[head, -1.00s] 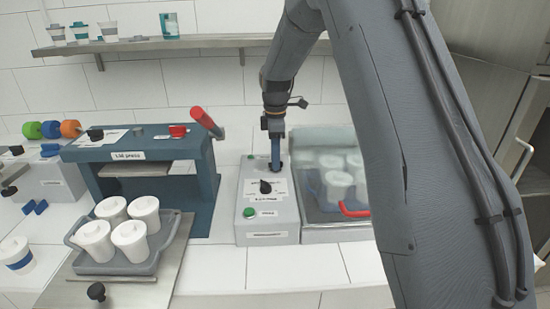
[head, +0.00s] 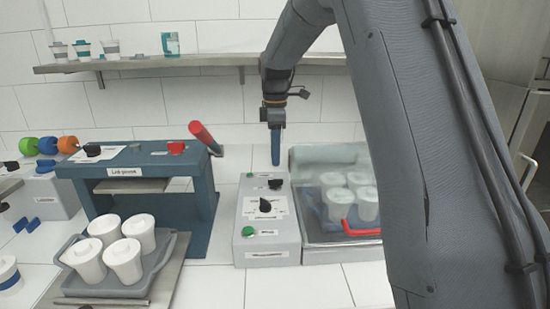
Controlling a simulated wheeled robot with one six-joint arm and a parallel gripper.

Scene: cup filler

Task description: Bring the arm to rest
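My gripper (head: 276,160) hangs pointing down above the back of the grey control box (head: 268,246). Its blue fingers look like one narrow piece from this side, so I cannot see whether they are parted. No object shows at the fingertips. The tips appear close to a small black switch near the box's back end; whether they touch it is unclear. The rest of my arm reaches across the right half of the head view.
A blue lid press (head: 203,205) stands at left, with a grey tray (head: 150,281) of several white cups before it. A clear-covered bin (head: 320,242) with cups and a red handle is at right. A shelf (head: 150,65) runs along the wall.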

